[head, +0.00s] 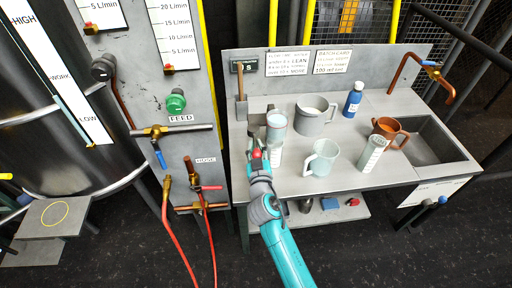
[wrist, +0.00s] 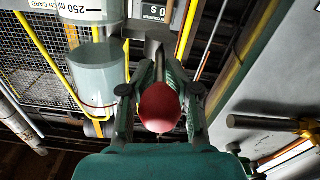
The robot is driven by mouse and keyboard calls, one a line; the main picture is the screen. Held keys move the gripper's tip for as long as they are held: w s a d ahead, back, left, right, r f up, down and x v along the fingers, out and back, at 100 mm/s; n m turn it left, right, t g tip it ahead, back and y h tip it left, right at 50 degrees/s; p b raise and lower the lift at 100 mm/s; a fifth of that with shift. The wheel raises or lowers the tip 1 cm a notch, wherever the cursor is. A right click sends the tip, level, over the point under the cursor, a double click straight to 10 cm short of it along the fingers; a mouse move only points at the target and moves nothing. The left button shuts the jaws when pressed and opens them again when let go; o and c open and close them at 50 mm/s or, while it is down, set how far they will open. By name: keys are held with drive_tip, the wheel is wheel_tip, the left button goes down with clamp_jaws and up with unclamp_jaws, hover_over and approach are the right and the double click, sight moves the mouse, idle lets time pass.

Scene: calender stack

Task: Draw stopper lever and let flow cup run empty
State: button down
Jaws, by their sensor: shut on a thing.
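My gripper (head: 258,158) is shut on the red ball knob of the stopper lever (wrist: 159,106). In the wrist view both fingers (wrist: 160,100) flank the knob, and a thin rod runs behind it. The flow cup (head: 277,125) is a pale translucent cup with a reddish line near its rim, just right of and behind my gripper. It also shows in the wrist view (wrist: 97,75), which looks turned over. A white graduated beaker (head: 277,156) stands under the cup, partly hidden by my gripper. I cannot tell whether liquid is flowing.
On the grey bench (head: 340,184) stand a grey pot (head: 315,117), a pale jug (head: 321,158), a graduated beaker (head: 373,153), a brown jug (head: 387,132) and a blue bottle (head: 353,99). A sink (head: 427,141) is at right. The feed panel (head: 183,85) stands left.

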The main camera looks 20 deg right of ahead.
drive_tip(key=shift+s+a+f+h, duration=0.1)
drive_tip(key=shift+a+f+h, duration=0.05)
drive_tip(key=shift+a+h, duration=0.15)
drive_tip(key=shift+w+a+m+g+h, duration=0.45)
drive_tip(key=shift+a+m+g+h, duration=0.3)
drive_tip(key=shift+m+g+h, duration=0.7)
drive_tip(key=shift+w+a+m+g+h, duration=0.65)
drive_tip(key=shift+m+h, duration=0.5)
drive_tip(key=shift+h, duration=0.65)
drive_tip(key=shift+w+a+m+g+h, duration=0.3)
drive_tip(key=shift+a+m+g+h, duration=0.55)
drive_tip(key=shift+m+g+h, duration=0.6)
drive_tip(key=shift+t, duration=0.25)
drive_tip(key=c, duration=1.1)
unclamp_jaws()
drive_tip(key=shift+a, duration=0.1)
drive_tip(key=shift+c, duration=0.2)
